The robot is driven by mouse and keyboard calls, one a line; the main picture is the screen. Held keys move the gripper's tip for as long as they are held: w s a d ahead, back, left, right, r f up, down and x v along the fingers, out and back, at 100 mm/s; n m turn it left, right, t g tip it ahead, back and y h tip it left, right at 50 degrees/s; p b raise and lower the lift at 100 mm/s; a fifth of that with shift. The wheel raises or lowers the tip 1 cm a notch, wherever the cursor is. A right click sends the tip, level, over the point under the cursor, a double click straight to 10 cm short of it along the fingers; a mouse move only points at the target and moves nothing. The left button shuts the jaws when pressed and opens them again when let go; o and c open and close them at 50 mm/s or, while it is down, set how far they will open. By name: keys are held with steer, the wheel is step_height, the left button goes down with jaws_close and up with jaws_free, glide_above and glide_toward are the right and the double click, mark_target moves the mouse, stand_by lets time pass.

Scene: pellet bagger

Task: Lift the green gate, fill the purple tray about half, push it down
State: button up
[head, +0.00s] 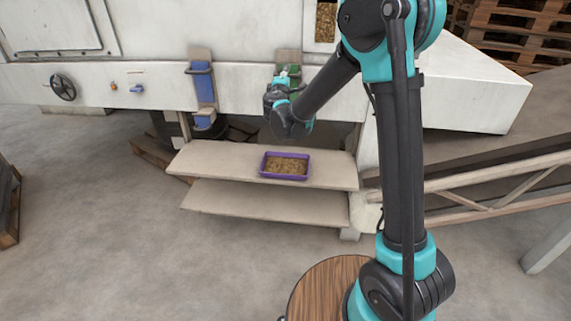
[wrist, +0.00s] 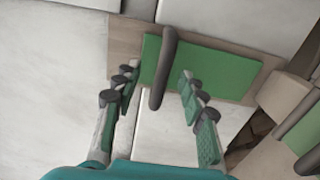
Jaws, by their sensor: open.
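The green gate (wrist: 225,75) is a flat green plate with a dark bar handle (wrist: 168,60), on a beige board of the machine. In the head view the gate (head: 293,69) is mostly hidden behind my wrist. My gripper (wrist: 157,80) is open, its two fingers on either side of the handle; I cannot tell whether they touch it. In the head view my gripper (head: 284,82) is at the gate front. The purple tray (head: 284,178) sits upright on the upper beige shelf, below my gripper. Brown pellets lie in it; their depth is hard to judge.
A blue gate (head: 203,84) with a handle is left of the green one. A handwheel (head: 62,87) is on the machine front. The upper shelf (head: 215,163) is bare left of the tray. A lower shelf (head: 250,203) juts out beneath. Floor in front is clear.

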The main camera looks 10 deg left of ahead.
steer(key=s, duration=0.7)
steer(key=shift+a, duration=0.1)
stand_by(0.7)
steer(key=s+d+f+m+g+h, duration=0.2)
steer(key=d+m, duration=0.1)
steer(key=d, duration=0.5)
steer(key=s+d+f+m+g+h, duration=0.2)
steer(key=d+m, duration=0.1)
steer(key=d, duration=0.5)
steer(key=s+d+f+m+g, duration=0.5)
steer(key=s+d+f, duration=0.2)
steer(key=s+d, duration=0.4)
steer(key=s+d+f+m+g+y, duration=0.1)
steer(key=s+f+m+g+y, duration=0.1)
steer(key=s+f, duration=0.3)
steer(key=s+d+f+m+g+y, duration=0.1)
steer(key=s+f+m, duration=0.3)
steer(key=s, duration=1)
step_height(320, 180, down, 2)
steer(key=shift+s+f+m+g+y, duration=0.15)
steer(key=shift+m+g+y, duration=0.15)
steer(key=shift+g+y, duration=0.55)
steer(key=shift+d, duration=0.15)
steer(key=shift+c, duration=0.3)
